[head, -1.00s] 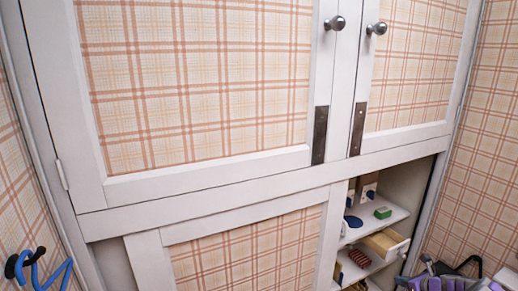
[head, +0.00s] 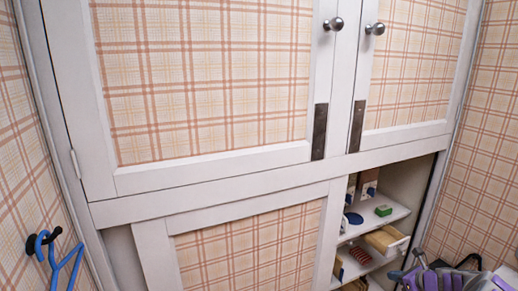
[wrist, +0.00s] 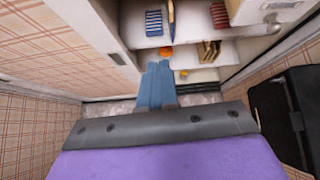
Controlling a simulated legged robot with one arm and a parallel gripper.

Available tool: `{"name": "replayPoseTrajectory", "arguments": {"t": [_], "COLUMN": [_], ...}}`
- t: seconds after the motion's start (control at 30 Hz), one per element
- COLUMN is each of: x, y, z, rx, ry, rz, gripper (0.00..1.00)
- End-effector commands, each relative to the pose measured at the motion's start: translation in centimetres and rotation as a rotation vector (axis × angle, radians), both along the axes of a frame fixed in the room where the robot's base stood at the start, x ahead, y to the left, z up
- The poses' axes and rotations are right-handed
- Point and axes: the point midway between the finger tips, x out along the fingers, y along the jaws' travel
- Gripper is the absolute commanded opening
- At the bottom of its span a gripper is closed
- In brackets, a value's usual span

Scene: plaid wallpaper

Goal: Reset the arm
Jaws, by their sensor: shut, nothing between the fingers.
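My gripper (wrist: 158,68) shows in the wrist view, with its blue fingers shut together and nothing between them. It points toward the cabinet's open lower shelves (wrist: 205,55), and no contact can be seen. In the head view, purple and grey parts at the bottom right look like my arm; the fingertips cannot be made out there.
The white cabinet has closed plaid upper doors (head: 205,80) and a plaid lower panel (head: 250,250). A pulled-out drawer (head: 386,238) and a green block (head: 383,210) are in the shelves. A blue object (head: 62,262) hangs from a black hook at left. A black bag (wrist: 285,105) is at right.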

Motion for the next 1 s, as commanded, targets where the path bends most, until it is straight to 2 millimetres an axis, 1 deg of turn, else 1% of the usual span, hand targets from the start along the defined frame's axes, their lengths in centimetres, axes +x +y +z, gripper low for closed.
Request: {"name": "replayPoseTrajectory", "arguments": {"t": [0.17, 0.27, 0.37, 0.4, 0.47, 0.5, 0.6, 0.67, 0.7, 0.77, 0.87, 1.0], "x": [0.6, 0.8, 0.7, 0.6, 0.2, -0.1, -1.1, -1.9, -2.5, -3.4, -5.2, -8.3], "y": [3.3, 6.0, 9.8, 11.4, 13.8, 15.3, 18.9, 20.8, 22.1, 23.9, 26.7, 30.5], "z": [2.0, 3.4, 5.3, 6.1, 7.2, 8.0, 9.5, 10.6, 11.1, 11.8, 13.0, 14.4], "rx": [-0.032, -0.057, -0.093, -0.111, -0.138, -0.156, -0.202, -0.233, -0.251, -0.278, -0.329, -0.398], "ry": [-0.022, -0.038, -0.058, -0.068, -0.081, -0.091, -0.112, -0.128, -0.135, -0.148, -0.17, -0.197], "rz": [0.102, 0.183, 0.29, 0.337, 0.409, 0.458, 0.575, 0.644, 0.691, 0.759, 0.874, 1.036], "gripper": [0.0, 0.0, 0.0, 0.0, 0.0, 0.0, 0.0, 0.0, 0.0, 0.0, 0.0, 0.0]}}
